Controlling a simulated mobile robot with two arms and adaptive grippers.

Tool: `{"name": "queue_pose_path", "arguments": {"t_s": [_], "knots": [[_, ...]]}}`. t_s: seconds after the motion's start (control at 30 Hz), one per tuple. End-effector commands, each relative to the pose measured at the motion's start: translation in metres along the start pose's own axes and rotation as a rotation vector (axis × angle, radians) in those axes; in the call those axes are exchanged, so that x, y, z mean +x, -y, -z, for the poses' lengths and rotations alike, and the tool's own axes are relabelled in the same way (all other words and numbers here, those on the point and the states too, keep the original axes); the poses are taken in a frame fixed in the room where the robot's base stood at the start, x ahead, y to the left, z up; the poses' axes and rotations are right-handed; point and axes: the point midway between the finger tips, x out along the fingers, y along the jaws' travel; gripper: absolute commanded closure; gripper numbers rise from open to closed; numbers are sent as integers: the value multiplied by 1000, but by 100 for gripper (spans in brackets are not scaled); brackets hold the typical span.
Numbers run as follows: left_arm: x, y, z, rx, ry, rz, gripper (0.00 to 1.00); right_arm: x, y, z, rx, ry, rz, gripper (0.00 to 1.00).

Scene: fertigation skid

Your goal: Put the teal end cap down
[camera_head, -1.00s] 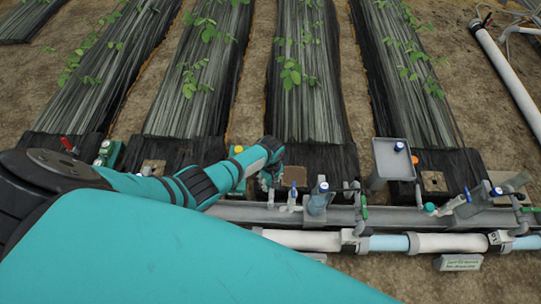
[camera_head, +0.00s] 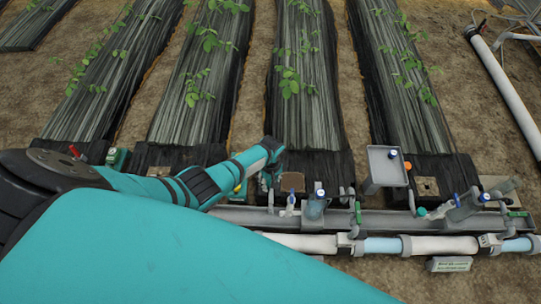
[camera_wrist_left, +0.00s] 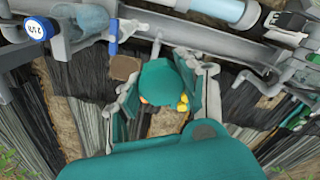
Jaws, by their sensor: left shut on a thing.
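My left gripper (camera_head: 266,182) is over the near end of the planting beds, just behind the grey rail. It is small and partly hidden by my arm in the head view. In the left wrist view, the left gripper (camera_wrist_left: 168,100) has a finger on each side of the rounded teal end cap (camera_wrist_left: 159,80) and is shut on it. Small yellow and orange bits show beside the cap. I cannot tell whether the cap touches anything below. My right gripper is not in view.
The grey rail (camera_head: 240,215) with blue-handled valves and a clear blue-topped filter (camera_head: 315,205) runs close in front of the gripper. A grey tray on a post (camera_head: 386,166) stands to the right. A brown square plate (camera_head: 292,182) lies beside the gripper.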

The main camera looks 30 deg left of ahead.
Motion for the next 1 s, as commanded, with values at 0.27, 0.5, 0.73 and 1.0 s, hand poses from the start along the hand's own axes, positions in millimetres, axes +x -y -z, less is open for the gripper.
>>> {"name": "queue_pose_path", "arguments": {"t_s": [0.27,0.5,0.73,1.0], "knots": [[0,0,0,0,0,0,93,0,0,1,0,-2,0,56],[-26,-20,16,5,-5,-6,93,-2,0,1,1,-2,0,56],[-116,-73,50,53,-9,-9,93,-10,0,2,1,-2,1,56],[-251,-115,50,212,-10,-5,93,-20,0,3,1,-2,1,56]]}}
